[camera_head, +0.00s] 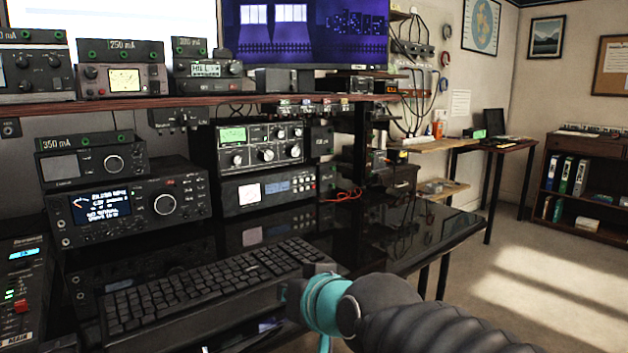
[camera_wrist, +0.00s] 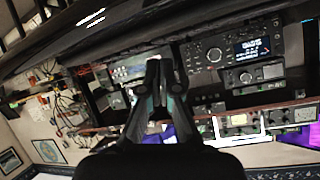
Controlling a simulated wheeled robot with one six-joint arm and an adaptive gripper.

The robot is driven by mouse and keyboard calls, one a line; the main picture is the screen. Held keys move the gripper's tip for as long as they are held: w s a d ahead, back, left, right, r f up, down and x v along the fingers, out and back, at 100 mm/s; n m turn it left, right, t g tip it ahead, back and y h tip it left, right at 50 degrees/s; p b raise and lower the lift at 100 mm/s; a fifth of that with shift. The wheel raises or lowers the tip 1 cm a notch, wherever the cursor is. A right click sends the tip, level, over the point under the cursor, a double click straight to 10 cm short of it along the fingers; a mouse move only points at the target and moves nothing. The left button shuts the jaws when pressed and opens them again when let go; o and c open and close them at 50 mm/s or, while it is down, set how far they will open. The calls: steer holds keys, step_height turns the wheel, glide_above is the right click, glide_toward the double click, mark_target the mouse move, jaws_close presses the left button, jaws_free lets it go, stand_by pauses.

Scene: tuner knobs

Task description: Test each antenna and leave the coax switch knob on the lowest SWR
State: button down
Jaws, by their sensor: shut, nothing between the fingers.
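My gripper (camera_wrist: 160,68) is shut and empty in the wrist view, its fingertips together in front of the equipment. In the head view my arm reaches in from the lower right, over the right end of the keyboard; the fingertips cannot be made out there. A unit with a green-lit display and several knobs (camera_head: 261,143) stands under the shelf, well beyond my arm and apart from it. Small dark boxes hang under the shelf, one at left (camera_head: 179,118). I cannot tell which knob is the coax switch, and no SWR reading is legible.
A black keyboard (camera_head: 205,286) lies on the glossy black desk (camera_head: 408,250). A large transceiver (camera_head: 130,205) stands at left and a silver-grey unit (camera_head: 262,191) below the green-lit one. A red cable (camera_head: 344,196) lies on the desk. The shelf (camera_head: 140,101) overhangs the equipment.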

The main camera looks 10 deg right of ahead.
steer(key=s+d+f+m+g+h, duration=0.1)
steer(key=s+d+f+g+h, duration=0.4)
steer(key=s+d+f, duration=0.8)
steer(key=shift+s+d+f+m+g, duration=0.3)
steer(key=shift+s+d+g, duration=0.2)
steer(key=shift+d, duration=0.3)
steer(key=shift+d, duration=0.1)
